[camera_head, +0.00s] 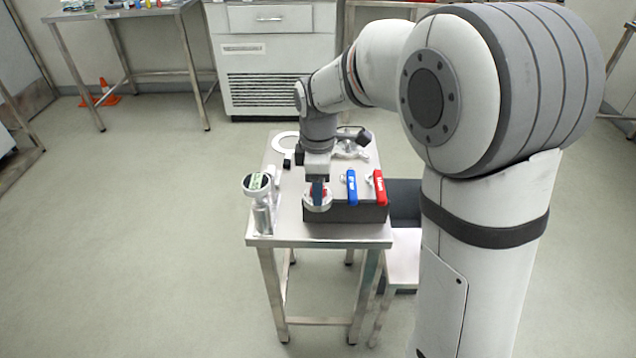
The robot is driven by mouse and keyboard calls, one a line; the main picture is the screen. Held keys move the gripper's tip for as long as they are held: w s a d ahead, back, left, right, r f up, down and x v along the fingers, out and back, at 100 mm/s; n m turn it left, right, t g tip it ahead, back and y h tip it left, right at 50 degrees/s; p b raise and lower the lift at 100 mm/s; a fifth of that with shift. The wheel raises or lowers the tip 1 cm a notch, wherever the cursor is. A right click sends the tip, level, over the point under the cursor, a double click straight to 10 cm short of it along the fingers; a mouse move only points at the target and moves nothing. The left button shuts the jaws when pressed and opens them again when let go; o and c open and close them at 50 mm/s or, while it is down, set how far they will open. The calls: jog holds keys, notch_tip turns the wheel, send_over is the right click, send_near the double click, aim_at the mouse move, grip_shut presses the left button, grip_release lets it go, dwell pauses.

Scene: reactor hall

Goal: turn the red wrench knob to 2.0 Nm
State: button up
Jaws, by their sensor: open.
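A red wrench (379,187) lies at the right end of the dark block (345,214) on the small steel table, its handle towards me. Its white lettering, and any torque scale, is too small to read. My gripper (318,191) points down to the left of it, over a pale round part (318,206) at the block's left end. Its jaws are open. A bit of red shows beside the fingers, but I cannot tell what it belongs to or whether the fingers touch it. A blue wrench (351,188) lies between my gripper and the red wrench.
A metal stand with a round green-faced dial (257,183) is at the table's left edge. A white ring (285,143) and metal fittings (350,150) lie behind. The steel table (262,232) is small and crowded. The floor at left is clear.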

jog(key=shift+c, duration=0.5)
jog(key=c, duration=0.9)
